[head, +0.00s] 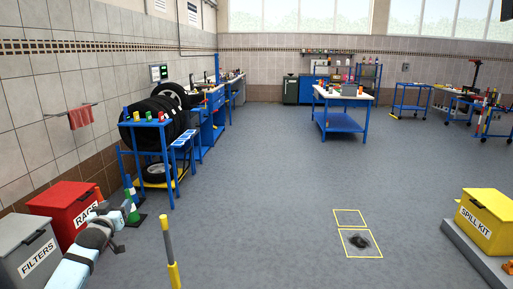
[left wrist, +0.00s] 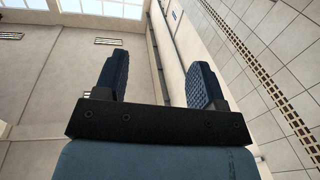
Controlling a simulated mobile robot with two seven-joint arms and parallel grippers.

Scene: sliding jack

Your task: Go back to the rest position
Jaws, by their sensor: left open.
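My left gripper (left wrist: 160,65) is open and empty in the left wrist view. Its two dark ribbed fingers stand well apart, with only the wall and ceiling behind them. In the head view my left arm (head: 88,245) comes in at the lower left, bent, in front of the red rags bin (head: 66,208) and beside the grey filters bin (head: 27,252). The fingers are too small to make out there. My right gripper is in neither view.
A yellow post (head: 169,255) stands right of my left arm. A green-and-white cone (head: 131,208) and a tyre rack (head: 152,150) are behind. The yellow spill kit (head: 486,222) is at the right. The middle floor is clear.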

